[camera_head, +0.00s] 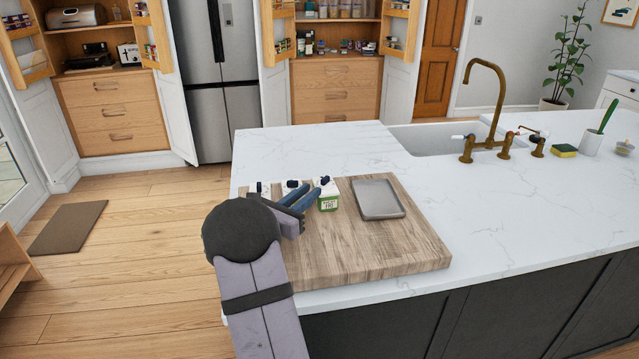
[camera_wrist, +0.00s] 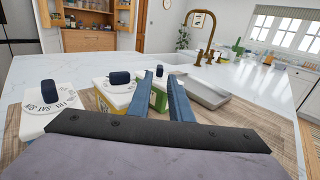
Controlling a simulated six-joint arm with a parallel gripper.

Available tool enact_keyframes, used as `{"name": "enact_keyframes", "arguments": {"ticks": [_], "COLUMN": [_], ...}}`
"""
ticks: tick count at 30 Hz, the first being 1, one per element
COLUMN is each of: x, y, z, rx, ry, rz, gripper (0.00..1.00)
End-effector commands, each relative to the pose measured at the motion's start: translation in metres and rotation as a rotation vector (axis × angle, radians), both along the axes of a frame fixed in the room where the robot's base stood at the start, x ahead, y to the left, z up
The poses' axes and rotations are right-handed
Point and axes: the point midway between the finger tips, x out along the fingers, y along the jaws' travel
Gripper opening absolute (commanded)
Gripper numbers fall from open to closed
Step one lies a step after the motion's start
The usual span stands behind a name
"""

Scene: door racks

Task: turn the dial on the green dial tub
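The green dial tub (camera_head: 328,203) stands on the wooden board, a white-topped tub with a green label and a dark dial (camera_head: 325,180). In the wrist view the dark dial (camera_wrist: 161,76) shows between my fingertips, and part of the tub is hidden by the fingers. My gripper (camera_head: 311,188) is open, its two blue fingers apart with nothing held. It reaches in from the left, close to the green tub; I cannot tell whether it touches the dial. The gripper also shows in the wrist view (camera_wrist: 160,75).
Two similar dial tubs stand left of the green one: a middle tub (camera_wrist: 117,97) and a left tub (camera_wrist: 50,101) with lettering on its lid. A grey tray (camera_head: 378,199) lies to the right on the wooden board (camera_head: 400,250). The white counter beyond is clear up to the sink.

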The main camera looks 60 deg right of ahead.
Motion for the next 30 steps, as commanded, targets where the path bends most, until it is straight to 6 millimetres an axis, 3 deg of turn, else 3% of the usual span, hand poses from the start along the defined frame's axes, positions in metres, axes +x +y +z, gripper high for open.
{"name": "enact_keyframes", "arguments": {"ticks": [12,25,28,30], "x": [0.000,0.001,0.001,0.001], "y": [-0.050,-0.059,-0.059,-0.059], "z": [0.001,0.000,0.000,0.000], "rx": [0.001,0.001,0.001,0.001], "ry": [0.000,-0.001,-0.001,-0.001], "rz": [-0.001,0.000,0.000,0.000], "gripper": [0.19,0.19,0.00,0.00]}}
